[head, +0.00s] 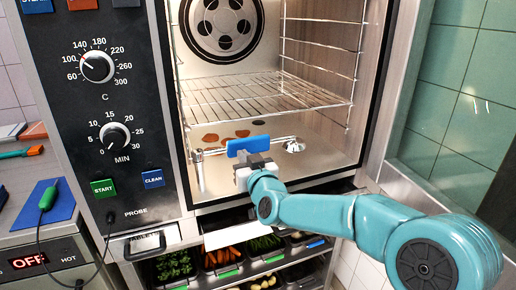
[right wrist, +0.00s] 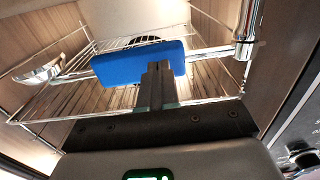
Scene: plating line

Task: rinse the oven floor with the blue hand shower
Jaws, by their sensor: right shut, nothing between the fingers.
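The blue hand shower (head: 248,145) is at the mouth of the oven, its blue grip on a thin metal bar. Its chrome spray head (head: 294,146) is at the right end, and a chrome post (head: 198,168) is at the left. My right gripper (head: 252,159) is shut and empty, just in front of the blue grip. In the right wrist view, the closed fingers (right wrist: 155,72) overlap the blue grip (right wrist: 115,64); I cannot tell whether they touch it. The oven floor (head: 328,132) has brown and orange spots (head: 228,136). My left gripper is out of view.
A wire rack (head: 260,96) sits above the oven floor, with side rails (head: 322,50) on the right. The control panel (head: 112,100) stands left of the opening. Below are trays of vegetables (head: 225,258). A green-handled probe (head: 48,196) lies on a blue mat (head: 62,206) at left.

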